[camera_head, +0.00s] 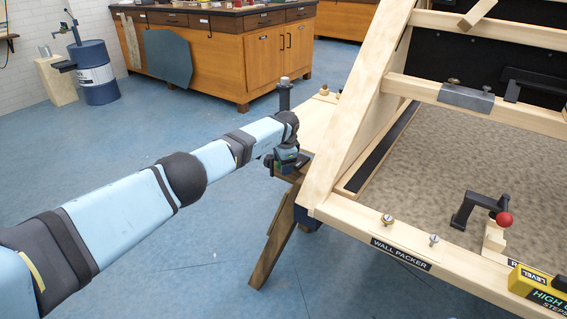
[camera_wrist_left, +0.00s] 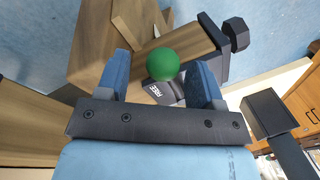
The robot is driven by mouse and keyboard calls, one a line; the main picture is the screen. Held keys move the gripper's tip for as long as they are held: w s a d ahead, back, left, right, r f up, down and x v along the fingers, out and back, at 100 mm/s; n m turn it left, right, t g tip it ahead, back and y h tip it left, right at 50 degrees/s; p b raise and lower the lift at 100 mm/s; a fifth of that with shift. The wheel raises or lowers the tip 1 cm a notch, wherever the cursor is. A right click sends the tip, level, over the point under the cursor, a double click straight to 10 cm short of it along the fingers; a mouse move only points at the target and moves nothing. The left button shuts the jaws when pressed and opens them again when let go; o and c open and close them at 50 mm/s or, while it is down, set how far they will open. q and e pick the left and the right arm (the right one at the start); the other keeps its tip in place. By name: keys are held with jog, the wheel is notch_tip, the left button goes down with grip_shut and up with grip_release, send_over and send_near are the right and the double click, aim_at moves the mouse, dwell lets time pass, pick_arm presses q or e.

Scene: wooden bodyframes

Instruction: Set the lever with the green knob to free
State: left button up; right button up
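The green knob (camera_wrist_left: 162,64) shows in the left wrist view, at the end of a wooden beam (camera_wrist_left: 185,40). A dark plate (camera_wrist_left: 164,92) with the white word FREE lies just below the knob in that view. My left gripper (camera_wrist_left: 160,74) is open, with one blue finger on each side of the knob in the picture. I cannot tell whether either finger touches it. In the head view my left gripper (camera_head: 287,162) is at the wooden trestle, and the knob and its lever are mostly hidden there. My right gripper is not in view.
A sloping wooden frame (camera_head: 358,110) stands right of my left arm. A black lever with a red knob (camera_head: 504,219), a WALL PACKER label (camera_head: 400,253) and a yellow box (camera_head: 540,288) are on its right side. A workbench (camera_head: 215,50) and blue drum (camera_head: 96,75) stand behind.

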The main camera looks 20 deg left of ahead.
pick_arm(q)
jog(key=shift+s+r+p, duration=0.1)
jog(key=shift+r+p, duration=0.25)
jog(key=shift+r, duration=0.1)
jog(key=r+p, duration=0.2)
jog(key=r, duration=0.1)
jog(key=r+p, duration=0.1)
jog(key=r, duration=0.1)
jog(key=shift+s+d+r, duration=0.1)
jog(key=shift+s+d, duration=0.1)
jog(key=shift+s, duration=0.15)
notch_tip(320, 180, up, 8)
jog(key=s+d+p, duration=0.1)
jog(key=p, duration=0.1)
jog(key=shift+d+f, duration=0.2)
jog(key=shift+f, duration=0.05)
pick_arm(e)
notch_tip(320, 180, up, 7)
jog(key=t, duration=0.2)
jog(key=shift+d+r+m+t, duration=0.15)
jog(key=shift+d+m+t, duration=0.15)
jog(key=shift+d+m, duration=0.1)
pick_arm(q)
jog(key=shift+s+f, duration=0.1)
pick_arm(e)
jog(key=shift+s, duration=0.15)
